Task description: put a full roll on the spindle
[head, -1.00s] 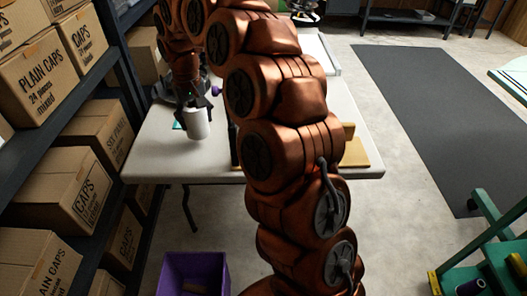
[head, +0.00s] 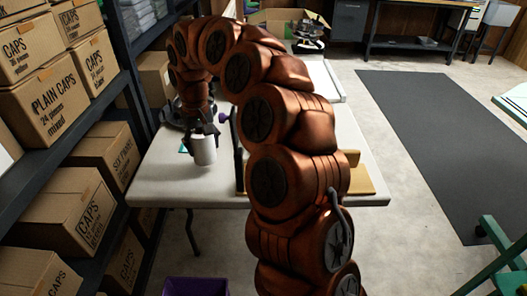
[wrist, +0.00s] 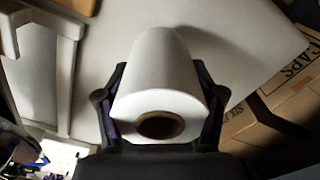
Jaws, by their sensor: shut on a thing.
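A white roll with a brown cardboard core (wrist: 163,80) is between the two fingers of my gripper (wrist: 160,110) in the wrist view. The fingers press on it from both sides, and the core's open end faces the camera. In the head view the white roll (head: 204,150) hangs upright below my gripper (head: 204,130), over the left part of the white table (head: 180,185). A spindle cannot be made out for sure; my arm hides part of the table.
Shelves with cardboard boxes (head: 45,92) stand close on the left. A purple bin (head: 195,287) is on the floor in front. A dark mat (head: 430,130) lies on open floor at right.

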